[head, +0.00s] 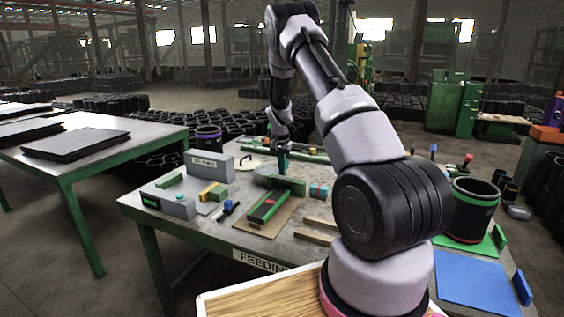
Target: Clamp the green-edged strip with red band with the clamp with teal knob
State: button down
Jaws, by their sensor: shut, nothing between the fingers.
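The green-edged strip with a red band (268,207) lies on a brown board (281,219) near the middle of the table, slanting away from me. My gripper (283,162) points down behind the strip, close to a green upright piece (291,186). It is shut and looks empty; whether it touches anything is too small to tell.
A grey block with a label (210,165) and a yellow-topped piece (213,191) stand left of the strip. A blue-and-red block (319,190) is to the right. A black sleeve (470,210) stands at far right, near a blue mat (478,283). My arm hides part of the table.

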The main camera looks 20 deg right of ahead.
aim_at(280, 182)
jog(key=shift+f, duration=0.4)
jog(key=shift+s+a+f+t+h, duration=0.3)
jog(key=shift+a+f+t+h, duration=0.1)
jog(key=shift+t+h, duration=0.2)
jog(key=shift+s+a+f, duration=0.2)
jog(key=shift+s+f, duration=0.05)
jog(key=shift+f, duration=0.4)
jog(key=shift+s+a+f, duration=0.2)
jog(key=shift+s+f, duration=0.05)
jog(key=shift+f, duration=0.35)
jog(key=shift+s+a+f, duration=0.15)
jog(key=shift+f, duration=0.75)
